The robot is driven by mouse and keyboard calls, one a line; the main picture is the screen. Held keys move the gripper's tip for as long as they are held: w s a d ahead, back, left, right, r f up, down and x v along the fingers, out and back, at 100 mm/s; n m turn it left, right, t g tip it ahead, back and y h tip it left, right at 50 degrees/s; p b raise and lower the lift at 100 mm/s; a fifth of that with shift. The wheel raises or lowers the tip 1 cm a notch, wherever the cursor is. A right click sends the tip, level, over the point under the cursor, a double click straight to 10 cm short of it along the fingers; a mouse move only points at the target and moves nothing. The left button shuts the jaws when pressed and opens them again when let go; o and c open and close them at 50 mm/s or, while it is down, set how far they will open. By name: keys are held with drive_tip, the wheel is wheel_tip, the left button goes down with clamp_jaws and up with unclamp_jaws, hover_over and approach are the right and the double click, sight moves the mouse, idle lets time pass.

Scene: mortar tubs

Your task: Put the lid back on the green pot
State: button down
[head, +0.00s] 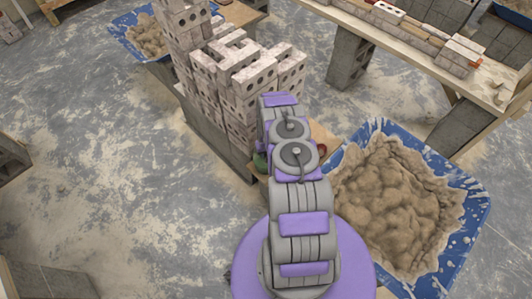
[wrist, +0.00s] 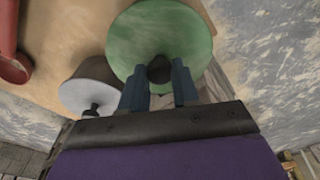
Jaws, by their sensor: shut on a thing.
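In the wrist view, a round green lid (wrist: 150,32) with a dark knob (wrist: 159,68) fills the top middle. My gripper (wrist: 159,78) has its two blue fingers closed on either side of the knob. The lid hides whatever is under it, so I cannot tell whether the green pot is directly below. In the head view, a small green piece (head: 260,161) shows at the left edge of my arm; I cannot tell whether it is the lid or the pot. My arm hides the gripper there.
A grey lid with a dark knob (wrist: 88,88) is just left of the green lid. A red object (wrist: 12,50) is at the upper left, on a wooden board (wrist: 75,25). In the head view, stacked bricks (head: 235,75) stand behind and a blue mortar tub (head: 478,200) lies right.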

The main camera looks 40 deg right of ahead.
drive_tip(key=shift+c, duration=1.3)
unclamp_jaws()
drive_tip(key=shift+r, duration=0.1)
drive_tip(key=shift+r+p, duration=1.6)
drive_tip(key=shift+r, duration=1.8)
clamp_jaws()
